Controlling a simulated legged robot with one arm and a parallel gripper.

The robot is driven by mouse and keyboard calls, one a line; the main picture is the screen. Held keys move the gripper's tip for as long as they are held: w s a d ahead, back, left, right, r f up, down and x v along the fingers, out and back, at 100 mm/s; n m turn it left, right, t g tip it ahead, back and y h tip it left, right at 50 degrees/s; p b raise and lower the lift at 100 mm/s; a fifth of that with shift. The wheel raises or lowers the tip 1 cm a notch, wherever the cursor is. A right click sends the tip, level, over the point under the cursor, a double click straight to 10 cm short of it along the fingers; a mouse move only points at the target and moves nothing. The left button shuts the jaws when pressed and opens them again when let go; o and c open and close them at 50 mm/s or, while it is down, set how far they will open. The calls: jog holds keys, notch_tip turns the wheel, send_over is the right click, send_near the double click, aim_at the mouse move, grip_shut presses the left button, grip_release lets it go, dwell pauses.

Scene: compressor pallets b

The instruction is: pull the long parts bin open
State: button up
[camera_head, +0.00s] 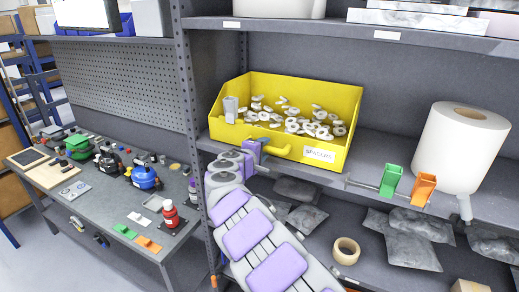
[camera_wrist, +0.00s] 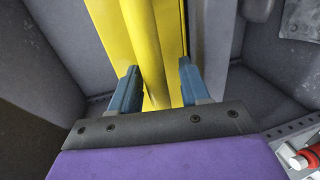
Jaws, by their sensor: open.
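The long parts bin (camera_head: 338,156) is a yellow open-topped bin on the middle shelf, holding many small white parts and a grey cylinder. A yellow handle (camera_head: 273,148) sticks out from its front. My gripper (camera_head: 256,146) is at the left part of that handle, with my purple and grey arm coming up from below. In the wrist view my gripper (camera_wrist: 160,68) has its blue fingers apart, one on each side of a yellow bar (camera_wrist: 150,50) that is part of the bin. Gaps show beside the bar, so it is not clamped. The head view mostly hides the fingertips.
A white paper roll (camera_head: 460,148) stands at the right, with green (camera_head: 391,180) and orange clips (camera_head: 424,188) on the shelf edge. Below are grey bags (camera_head: 413,240) and a tape roll (camera_head: 346,250). A metal post (camera_head: 188,110) is close on the left, beside a cluttered bench (camera_head: 110,200).

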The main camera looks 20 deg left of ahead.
jog(key=shift+d+r, duration=0.2)
jog(key=shift+d, duration=0.35)
jog(key=shift+d+r, duration=0.15)
jog(key=shift+d, duration=0.4)
jog(key=shift+s+a+f, duration=0.1)
jog(key=shift+a+f, duration=0.05)
jog(key=shift+a, duration=0.4)
jog(key=shift+a+f, duration=0.1)
jog(key=shift+a, duration=0.45)
jog(key=c, duration=0.6)
jog(key=shift+a, duration=0.1)
jog(key=shift+c, duration=0.7)
jog(key=shift+d+f, duration=0.1)
jog(key=shift+d, duration=0.2)
grip_shut()
